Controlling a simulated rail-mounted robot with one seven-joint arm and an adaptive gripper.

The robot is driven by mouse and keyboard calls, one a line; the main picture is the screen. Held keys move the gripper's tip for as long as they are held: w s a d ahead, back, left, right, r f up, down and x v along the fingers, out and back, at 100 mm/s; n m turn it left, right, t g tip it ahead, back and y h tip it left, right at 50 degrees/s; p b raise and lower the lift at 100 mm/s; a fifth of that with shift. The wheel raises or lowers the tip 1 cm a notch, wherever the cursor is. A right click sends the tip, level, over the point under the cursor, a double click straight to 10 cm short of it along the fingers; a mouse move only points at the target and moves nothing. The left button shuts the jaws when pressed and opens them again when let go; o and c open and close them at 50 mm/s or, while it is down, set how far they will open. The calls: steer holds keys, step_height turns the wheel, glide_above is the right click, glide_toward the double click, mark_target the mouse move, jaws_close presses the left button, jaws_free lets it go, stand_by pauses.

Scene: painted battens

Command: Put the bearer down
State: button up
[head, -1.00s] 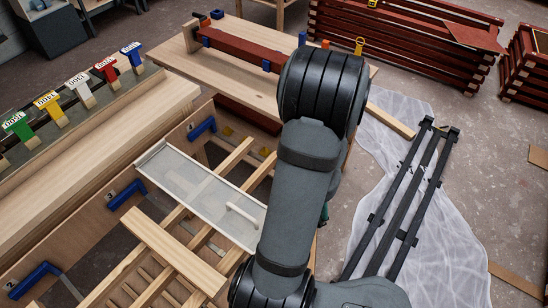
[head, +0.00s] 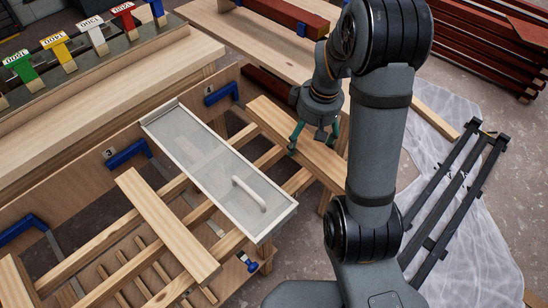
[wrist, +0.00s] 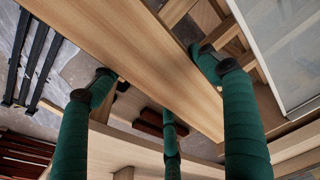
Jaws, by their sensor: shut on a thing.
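The bearer (head: 273,118), a pale wooden plank, lies within my gripper (head: 312,146) to the right of the white tray-like panel in the head view. The green fingers are closed around its edges. In the wrist view the bearer (wrist: 135,50) runs diagonally between the fingers of my gripper (wrist: 155,66). It looks level and sits over the ends of the wooden rails (head: 268,158). I cannot tell whether it touches them. Its near right end is hidden behind my arm in the head view.
The mesh-bottomed white panel (head: 190,150) with a handle lies across the rails close left of the bearer. Another plank (head: 165,225) lies further left. Blue clamps (head: 222,94) line the frame's side board. Black rails (head: 455,190) lie on plastic sheeting at right.

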steer(key=shift+w+a+f+n, duration=0.1)
steer(key=shift+a+f+n, duration=0.15)
steer(key=shift+a+n, duration=0.05)
glide_above(276, 147)
steer(key=f, duration=0.6)
steer(key=shift+s+d+f, duration=0.2)
steer(key=shift+s+f, duration=0.1)
steer(key=shift+f, duration=2.1)
steer(key=shift+f, duration=0.2)
steer(key=o, duration=1.8)
steer(key=shift+r, duration=0.2)
